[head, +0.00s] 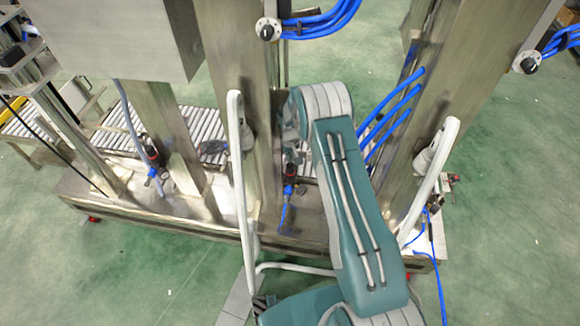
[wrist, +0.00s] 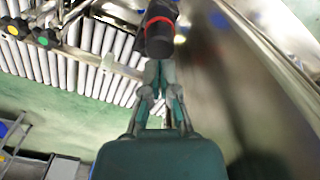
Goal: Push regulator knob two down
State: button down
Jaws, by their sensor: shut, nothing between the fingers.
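In the wrist view a black regulator knob (wrist: 159,38) with a red ring is straight ahead of my gripper (wrist: 159,66). My gripper is shut and empty, and its fingertips are at the knob's near end; I cannot tell whether they touch. In the head view, a black regulator with a red band (head: 289,172) stands in the middle of the metal frame, just left of my arm. A similar regulator (head: 151,155) is further left. In the head view my gripper is mostly hidden behind my arm.
A steel column (head: 240,60) stands close to the middle regulator, and its wall (wrist: 240,90) fills the right side of the wrist view. Blue hoses (head: 395,115) hang right of my arm. A roller conveyor (head: 200,125) runs behind the frame. Green floor (head: 120,280) lies open in front.

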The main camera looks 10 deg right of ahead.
jog(key=shift+f, duration=1.45)
dwell(0.7)
jog(key=shift+r, duration=3.05)
jog(key=s+r+t, duration=0.1)
jog(key=s+r, duration=0.3)
jog(key=r, duration=0.6)
jog(key=s+r+t, duration=0.1)
jog(key=s+r, duration=0.2)
jog(key=r, duration=0.7)
jog(key=s+r+t, duration=0.1)
jog(key=s+r, duration=0.3)
jog(key=r, duration=0.6)
jog(key=s+r+t, duration=0.1)
jog(key=s+r, duration=0.3)
jog(key=s, duration=0.9)
jog(key=s+r+m+t, duration=0.1)
jog(key=s+r, duration=0.4)
jog(key=s, duration=0.8)
jog(key=shift+m+t, duration=0.3)
jog(key=shift+s, duration=0.1)
